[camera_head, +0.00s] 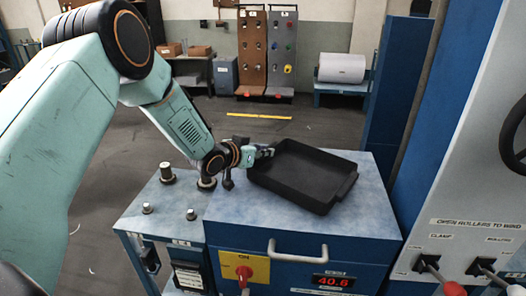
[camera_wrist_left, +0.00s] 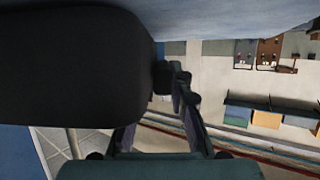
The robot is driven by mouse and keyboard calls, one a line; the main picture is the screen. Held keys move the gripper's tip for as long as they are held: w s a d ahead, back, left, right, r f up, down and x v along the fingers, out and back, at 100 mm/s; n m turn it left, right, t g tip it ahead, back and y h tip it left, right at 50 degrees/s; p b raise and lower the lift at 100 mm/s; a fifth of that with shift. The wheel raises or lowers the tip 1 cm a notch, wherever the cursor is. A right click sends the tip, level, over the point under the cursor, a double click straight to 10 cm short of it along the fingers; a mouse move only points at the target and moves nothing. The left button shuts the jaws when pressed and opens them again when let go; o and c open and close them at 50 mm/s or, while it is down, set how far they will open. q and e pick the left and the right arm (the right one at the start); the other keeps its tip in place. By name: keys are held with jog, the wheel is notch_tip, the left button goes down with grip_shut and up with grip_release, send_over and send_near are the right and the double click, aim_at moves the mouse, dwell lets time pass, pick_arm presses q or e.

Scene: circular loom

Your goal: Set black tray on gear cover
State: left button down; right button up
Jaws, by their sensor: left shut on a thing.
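The black tray (camera_head: 302,178) is a shallow rectangular pan with raised walls. In the head view it is at the top of the blue gear cover (camera_head: 270,222), over its back part, and looks slightly tilted. I cannot tell whether its underside touches the cover. My left gripper (camera_head: 262,152) is shut on the tray's left back rim. In the left wrist view the tray (camera_wrist_left: 75,70) fills the upper left as a dark shape, and the gripper's fingers (camera_wrist_left: 165,100) show beside it. My right gripper is not in view.
The gear cover has a grey handle (camera_head: 299,254), a yellow ON plate with a red knob (camera_head: 244,271) and a display reading 40.6 (camera_head: 333,282). Metal posts (camera_head: 167,173) stand on the lower table at left. The cover's front top is clear.

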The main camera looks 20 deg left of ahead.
pick_arm(q)
jog(key=shift+a+f, duration=0.1)
jog(key=shift+a, duration=0.05)
jog(key=shift+s+d, duration=0.2)
jog(key=shift+d, duration=0.3)
jog(key=c, duration=1.6)
grip_release()
jog(key=o, duration=0.3)
jog(key=shift+w+a+f, duration=0.1)
jog(key=shift+a, duration=0.1)
jog(key=shift+o, duration=0.8)
jog(key=shift+f, duration=0.1)
